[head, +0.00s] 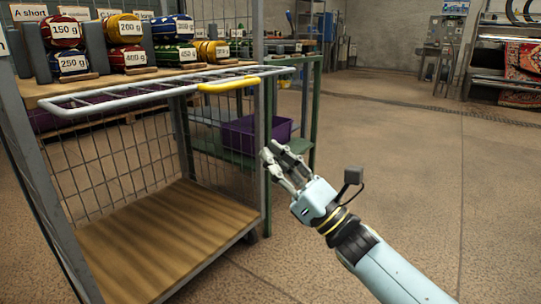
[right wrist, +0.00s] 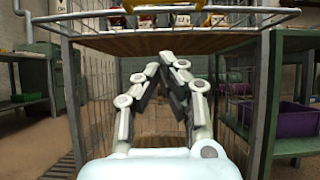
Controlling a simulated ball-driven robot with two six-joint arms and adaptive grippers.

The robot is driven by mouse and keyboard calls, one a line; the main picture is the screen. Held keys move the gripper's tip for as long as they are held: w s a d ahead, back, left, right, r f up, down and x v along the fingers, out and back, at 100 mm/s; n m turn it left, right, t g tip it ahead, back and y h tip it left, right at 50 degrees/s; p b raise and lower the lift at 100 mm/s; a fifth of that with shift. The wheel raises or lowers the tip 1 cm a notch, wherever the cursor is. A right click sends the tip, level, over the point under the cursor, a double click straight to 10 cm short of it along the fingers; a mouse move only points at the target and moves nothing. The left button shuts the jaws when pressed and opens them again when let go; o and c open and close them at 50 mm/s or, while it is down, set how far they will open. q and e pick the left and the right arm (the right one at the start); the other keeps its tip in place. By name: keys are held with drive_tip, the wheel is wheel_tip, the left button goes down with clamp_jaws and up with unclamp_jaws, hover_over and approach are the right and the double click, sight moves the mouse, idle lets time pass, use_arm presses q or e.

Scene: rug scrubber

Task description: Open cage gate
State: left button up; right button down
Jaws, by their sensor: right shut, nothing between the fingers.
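The wheeled cage (head: 258,130) stands at the left in the head view, with mesh walls and a wooden floor board (head: 165,240). A pale tubular frame (head: 130,94) with a yellow grip (head: 228,85) spans its front at shelf height; it looks like the gate, seen nearly flat. The yellow grip is at the frame's right part. My right gripper (head: 273,153) is just right of the cage's right front post, below the yellow grip and apart from it. In the right wrist view its fingertips (right wrist: 160,62) meet, with nothing between them. My left gripper is not in view.
Coloured labelled weights (head: 124,28) stand on the cage's upper wooden shelf. A green bench (head: 313,100) with a purple bin (head: 256,134) is behind the cage. A rug rack (head: 500,60) is at the far right. Open floor lies to the right.

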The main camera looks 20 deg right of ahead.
sight(209, 81)
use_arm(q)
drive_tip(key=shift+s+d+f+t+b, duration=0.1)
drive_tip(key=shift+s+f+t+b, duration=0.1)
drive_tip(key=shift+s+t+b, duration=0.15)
use_arm(e)
drive_tip(key=w+a+r, duration=0.4)
drive_tip(key=w+r, duration=0.1)
drive_tip(key=r, duration=0.3)
drive_tip(key=shift+w, duration=0.35)
